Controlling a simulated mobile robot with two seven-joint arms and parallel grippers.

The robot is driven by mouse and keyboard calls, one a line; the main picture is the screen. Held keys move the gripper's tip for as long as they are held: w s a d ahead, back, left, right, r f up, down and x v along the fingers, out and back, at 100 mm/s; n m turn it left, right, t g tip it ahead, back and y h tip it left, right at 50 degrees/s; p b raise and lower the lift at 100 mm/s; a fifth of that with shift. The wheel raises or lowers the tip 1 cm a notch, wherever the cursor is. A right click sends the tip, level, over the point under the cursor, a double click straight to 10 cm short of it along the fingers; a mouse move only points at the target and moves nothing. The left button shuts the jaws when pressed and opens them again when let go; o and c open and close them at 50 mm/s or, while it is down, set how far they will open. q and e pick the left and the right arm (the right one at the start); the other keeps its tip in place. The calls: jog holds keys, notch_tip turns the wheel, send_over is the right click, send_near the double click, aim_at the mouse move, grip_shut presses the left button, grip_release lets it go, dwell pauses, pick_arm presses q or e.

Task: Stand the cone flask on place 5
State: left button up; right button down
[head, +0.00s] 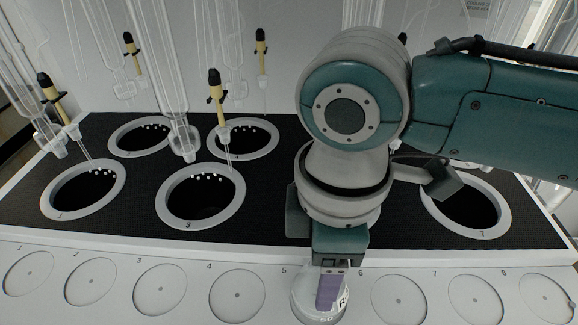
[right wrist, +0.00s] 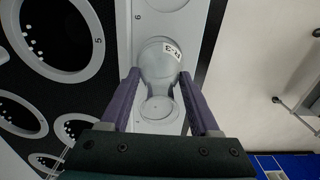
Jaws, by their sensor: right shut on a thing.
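The cone flask (head: 316,306) is clear glass with a white label. It is at place 5, at the front strip in the head view, and covers that place's ring. My right gripper (head: 332,287) comes down from above and is shut on the flask. In the right wrist view the flask (right wrist: 158,62) is between the two purple fingers (right wrist: 160,84), and looks upright. I cannot tell whether its base touches the strip. My left gripper is not in view.
Empty round places lie on both sides, place 4 (head: 237,295) to the left and place 6 (head: 399,300) to the right. Behind the strip are ringed wells, such as the one marked 3 (head: 163,208), with glass tubes hanging above.

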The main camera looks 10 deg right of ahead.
jog(key=shift+f, duration=0.65)
jog(key=shift+c, duration=0.6)
grip_release()
jog(key=shift+f, duration=0.1)
notch_tip(320, 180, up, 8)
jog(key=shift+p, duration=0.3)
jog(key=shift+f, duration=0.1)
